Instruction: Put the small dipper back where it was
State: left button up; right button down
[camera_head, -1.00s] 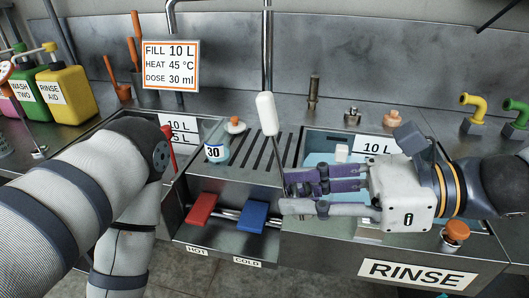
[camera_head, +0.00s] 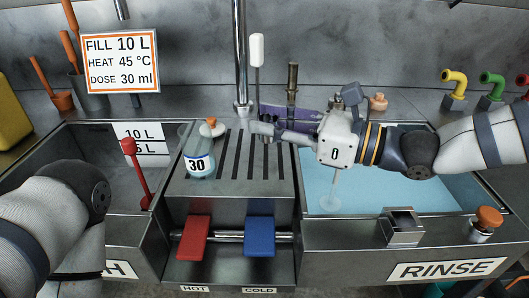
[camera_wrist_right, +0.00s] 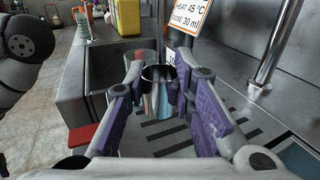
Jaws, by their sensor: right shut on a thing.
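The small dipper shows as a white handle (camera_head: 257,50) on a thin dark rod, standing roughly upright above the fingers of my right gripper (camera_head: 262,132). The gripper is shut on the dipper above the slotted drain board. Its fingers hide the lower part in the head view. In the right wrist view a shiny metal cup (camera_wrist_right: 158,78) sits between the purple finger pads of my right gripper (camera_wrist_right: 160,100). I cannot tell exactly where the pads touch it. My left arm is at the lower left; its gripper is out of view.
A jug marked 30 (camera_head: 198,155) stands on the slotted drain board (camera_head: 238,190), left of my right gripper. A tap pipe (camera_head: 240,60) and metal post (camera_head: 292,85) rise behind. The rinse basin (camera_head: 400,195) holds blue water. A red-handled lever (camera_head: 137,170) is at the left basin.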

jog(key=b, duration=0.1)
send_over(267, 163)
notch_tip(267, 163, down, 6)
jog(key=shift+s+r, duration=0.1)
jog(key=shift+r, duration=0.1)
jog(key=shift+f, duration=1.65)
jog(key=c, duration=1.4)
grip_release()
pick_arm(q)
jog(key=shift+s+f+g, duration=0.4)
jog(key=shift+s+f, duration=0.65)
jog(key=shift+f, duration=0.1)
pick_arm(e)
jog(key=shift+o, duration=0.2)
jog(key=shift+r, duration=0.3)
jog(key=v, duration=0.7)
jog(key=shift+d+f, duration=0.1)
jog(key=shift+d, duration=0.1)
pick_arm(q)
jog(key=shift+w+r, duration=0.15)
